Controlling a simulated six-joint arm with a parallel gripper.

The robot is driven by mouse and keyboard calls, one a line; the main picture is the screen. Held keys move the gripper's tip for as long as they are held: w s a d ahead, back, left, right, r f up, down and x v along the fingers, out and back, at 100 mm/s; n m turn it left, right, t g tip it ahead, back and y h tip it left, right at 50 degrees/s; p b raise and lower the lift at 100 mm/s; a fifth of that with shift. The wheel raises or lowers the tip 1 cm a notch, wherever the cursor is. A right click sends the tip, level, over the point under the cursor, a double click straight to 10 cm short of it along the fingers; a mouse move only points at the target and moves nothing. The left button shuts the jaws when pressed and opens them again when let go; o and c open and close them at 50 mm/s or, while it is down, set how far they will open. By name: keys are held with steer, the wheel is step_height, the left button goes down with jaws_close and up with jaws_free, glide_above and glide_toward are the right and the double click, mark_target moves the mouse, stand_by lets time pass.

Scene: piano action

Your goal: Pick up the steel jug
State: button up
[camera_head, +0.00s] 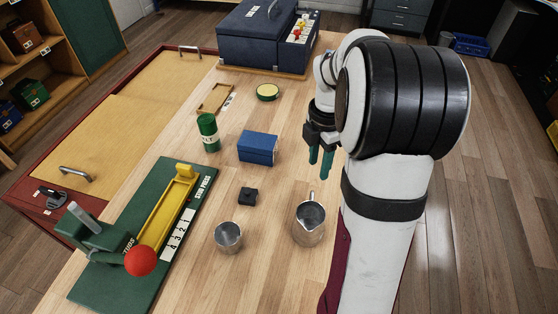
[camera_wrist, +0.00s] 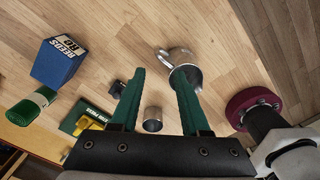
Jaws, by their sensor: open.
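The steel jug (camera_head: 309,222) stands upright on the wooden table, near its right side in the head view, with its handle toward the back. In the wrist view the jug (camera_wrist: 183,62) shows beyond the fingers, partly hidden behind the right one. My gripper (camera_head: 320,163) has green fingers and is above the table, behind the jug and apart from it. In the wrist view my gripper (camera_wrist: 158,95) is open with nothing between its fingers.
A steel cup (camera_head: 228,236) stands left of the jug, with a small black block (camera_head: 248,196) behind it. The green stub press (camera_head: 150,230) fills the left. Bare wood surrounds the jug.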

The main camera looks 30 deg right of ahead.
mark_target(313, 199)
step_height(313, 199, down, 15)
steer(key=shift+r, duration=0.1)
jaws_close()
stand_by(1.4)
